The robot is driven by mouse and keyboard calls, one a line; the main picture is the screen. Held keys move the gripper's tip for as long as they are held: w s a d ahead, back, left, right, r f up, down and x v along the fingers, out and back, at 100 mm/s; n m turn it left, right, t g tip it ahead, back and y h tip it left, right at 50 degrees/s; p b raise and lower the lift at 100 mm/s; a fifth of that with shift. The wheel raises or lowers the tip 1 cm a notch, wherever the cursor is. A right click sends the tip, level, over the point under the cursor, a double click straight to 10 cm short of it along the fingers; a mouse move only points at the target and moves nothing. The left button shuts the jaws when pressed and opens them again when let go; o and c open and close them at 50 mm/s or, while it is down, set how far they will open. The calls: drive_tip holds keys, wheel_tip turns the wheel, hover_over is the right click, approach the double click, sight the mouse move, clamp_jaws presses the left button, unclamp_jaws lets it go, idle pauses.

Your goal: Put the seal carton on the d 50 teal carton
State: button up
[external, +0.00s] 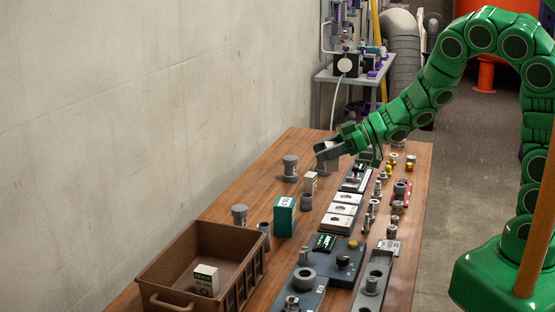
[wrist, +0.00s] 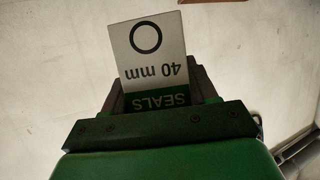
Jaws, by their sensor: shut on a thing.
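My gripper (external: 322,158) is shut on a white and green seal carton (wrist: 153,62) marked "SEALS" and "40 mm". The label reads upside down in the wrist view, and the carton sticks out between the two fingers (wrist: 162,92). A small pale carton (external: 310,182) shows just below the fingers in the external view; I cannot tell whether it is the held one. The teal carton (external: 285,217) with a white label stands on the bench, nearer the camera and lower left of my gripper. Its top looks bare.
A brown crate (external: 180,248) at the near left holds a white and green carton (external: 206,281). Grey pipe fittings (external: 290,167) stand around the teal carton. Fixtures and small fittings (external: 345,208) fill the bench's middle and right. The wall borders the left side.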

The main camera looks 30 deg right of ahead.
drive_tip(key=shift+w+a+f, duration=1.4)
drive_tip(key=shift+w+f, duration=0.25)
drive_tip(key=shift+w, duration=0.15)
drive_tip(key=shift+w+a+f, duration=1.4)
drive_tip(key=shift+w+f, duration=0.25)
drive_tip(key=shift+w, duration=0.15)
drive_tip(key=shift+w+a+f, duration=1.4)
drive_tip(key=shift+w+f, duration=0.25)
drive_tip(key=shift+w, duration=0.15)
drive_tip(key=shift+f, duration=1.5)
drive_tip(key=shift+f, duration=0.1)
drive_tip(key=o, duration=1.1)
drive_tip(key=shift+c, duration=0.2)
